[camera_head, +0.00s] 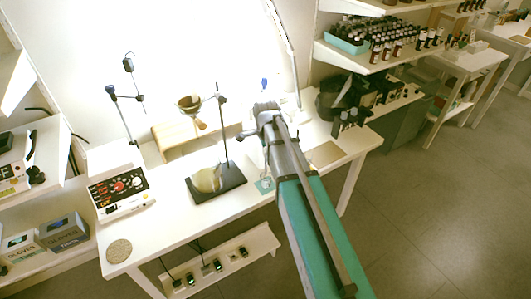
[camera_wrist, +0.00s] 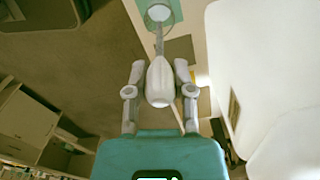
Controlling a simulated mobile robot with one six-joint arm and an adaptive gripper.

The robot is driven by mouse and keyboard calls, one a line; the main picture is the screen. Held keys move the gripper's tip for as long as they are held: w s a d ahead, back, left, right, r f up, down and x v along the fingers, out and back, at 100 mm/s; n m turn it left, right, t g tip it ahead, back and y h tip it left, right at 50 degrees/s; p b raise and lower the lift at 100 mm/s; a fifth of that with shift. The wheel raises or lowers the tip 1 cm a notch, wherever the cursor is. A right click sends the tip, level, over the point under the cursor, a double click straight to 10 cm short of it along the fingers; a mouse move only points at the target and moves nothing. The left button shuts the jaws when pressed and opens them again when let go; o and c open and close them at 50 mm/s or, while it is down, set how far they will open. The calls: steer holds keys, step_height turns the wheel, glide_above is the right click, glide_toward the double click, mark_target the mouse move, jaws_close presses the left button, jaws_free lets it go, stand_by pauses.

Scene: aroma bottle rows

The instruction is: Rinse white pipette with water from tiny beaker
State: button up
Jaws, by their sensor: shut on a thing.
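My gripper (camera_wrist: 159,72) is shut on the white pipette (camera_wrist: 159,82), with one finger on each side of its bulb. The pipette's thin stem points away from the gripper, toward a small clear beaker (camera_wrist: 160,13) at the top of the wrist view. The stem's end overlaps the beaker's outline; I cannot tell whether it is inside. A teal mat (camera_wrist: 181,48) shows by the beaker. In the head view the mat (camera_head: 263,186) is on the white table, and my arm hides the pipette and most of the gripper area.
A stand with a dark base (camera_head: 217,187) and a wooden rack with a funnel (camera_head: 190,103) are left of my arm. A hotplate device (camera_head: 121,192) and a round cork mat (camera_head: 119,251) are further left. Shelves with bottle rows (camera_head: 390,30) are at right.

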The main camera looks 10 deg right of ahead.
steer(key=shift+f+b, duration=2.95)
steer(key=shift+f, duration=0.15)
jaws_close()
